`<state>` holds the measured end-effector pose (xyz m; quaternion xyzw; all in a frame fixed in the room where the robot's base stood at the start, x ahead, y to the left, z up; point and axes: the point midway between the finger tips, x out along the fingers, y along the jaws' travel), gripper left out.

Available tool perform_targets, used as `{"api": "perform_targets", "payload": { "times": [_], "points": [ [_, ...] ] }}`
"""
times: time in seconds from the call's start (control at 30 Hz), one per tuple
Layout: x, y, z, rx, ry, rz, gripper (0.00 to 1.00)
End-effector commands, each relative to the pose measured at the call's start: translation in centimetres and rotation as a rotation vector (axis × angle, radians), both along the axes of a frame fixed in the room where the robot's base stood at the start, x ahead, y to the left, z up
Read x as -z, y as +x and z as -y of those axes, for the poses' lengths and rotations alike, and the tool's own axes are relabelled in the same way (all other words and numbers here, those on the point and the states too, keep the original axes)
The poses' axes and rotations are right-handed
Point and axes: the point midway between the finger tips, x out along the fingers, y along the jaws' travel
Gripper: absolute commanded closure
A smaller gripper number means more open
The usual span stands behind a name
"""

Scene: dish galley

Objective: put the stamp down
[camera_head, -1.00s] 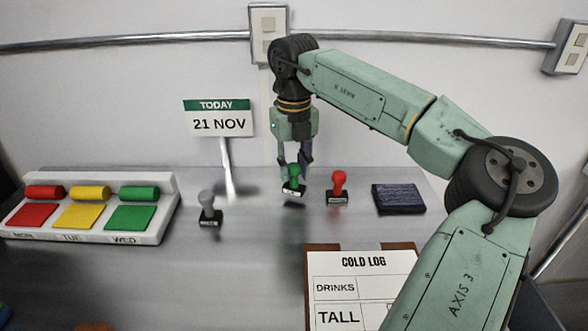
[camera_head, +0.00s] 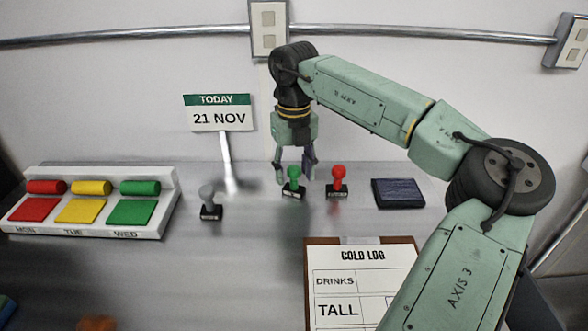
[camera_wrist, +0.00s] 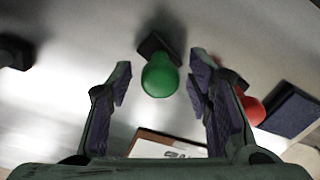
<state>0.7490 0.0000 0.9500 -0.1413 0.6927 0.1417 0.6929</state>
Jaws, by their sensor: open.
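The green-handled stamp (camera_head: 294,183) stands upright on the steel counter (camera_head: 262,232), between the grey-handled stamp (camera_head: 209,203) and the red-handled stamp (camera_head: 337,183). My gripper (camera_head: 296,178) is open around the green stamp's handle. In the wrist view the green stamp (camera_wrist: 160,75) shows between the two spread fingers (camera_wrist: 160,88), apart from both. The red stamp (camera_wrist: 250,108) is partly hidden behind the right finger there.
A dark ink pad (camera_head: 398,194) lies to the right of the red stamp. A clipboard marked COLD LOG (camera_head: 361,255) lies in front. A date sign (camera_head: 219,113) stands behind. A white rack with coloured blocks (camera_head: 92,203) stands at the left.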

Motion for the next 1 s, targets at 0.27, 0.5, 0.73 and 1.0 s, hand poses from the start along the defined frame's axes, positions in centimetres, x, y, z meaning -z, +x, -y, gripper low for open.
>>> {"api": "perform_targets", "payload": {
  "times": [0.27, 0.5, 0.73, 1.0],
  "points": [
    [-1.3, 0.1, 0.0, 0.001, -0.002, 0.003, 0.54],
    [-6.2, 0.1, 0.0, 0.002, 0.000, 0.004, 0.54],
    [-10.6, 0.1, 0.0, 0.002, 0.000, 0.003, 0.54],
    [-12.4, 0.0, 0.0, 0.000, 0.000, 0.000, 0.54]
  ]
}}
